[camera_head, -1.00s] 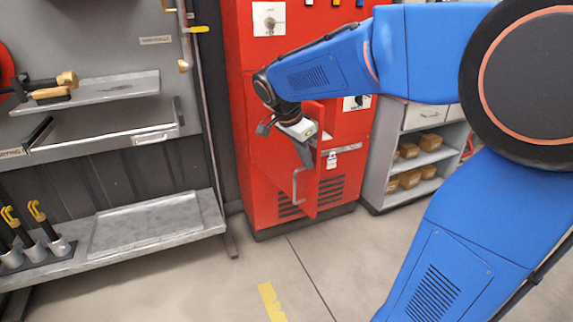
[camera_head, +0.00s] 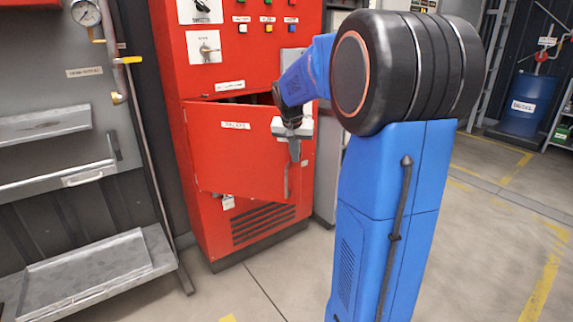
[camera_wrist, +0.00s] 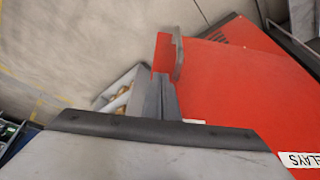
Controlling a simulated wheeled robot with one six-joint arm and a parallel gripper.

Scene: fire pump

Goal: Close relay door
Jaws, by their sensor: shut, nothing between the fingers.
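The relay door (camera_head: 235,155) is a red panel with a white RELAYS label on the front of the red cabinet (camera_head: 245,75). It stands ajar, hinged at its left side, with a dark gap along its top. A grey bar handle (camera_head: 286,182) is near its right edge. My gripper (camera_head: 294,154) is shut and empty in front of the door's upper right part, just above the handle; I cannot tell whether it touches. In the wrist view, my gripper's fingers (camera_wrist: 160,98) are together beside the red door (camera_wrist: 235,90) and its grey handle (camera_wrist: 178,55).
A grey shelf unit (camera_head: 105,265) stands left of the cabinet. The cabinet carries knobs and coloured buttons above the door. A blue drum (camera_head: 522,105) stands far right. The floor (camera_head: 470,260) right of my arm is clear, with yellow lines.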

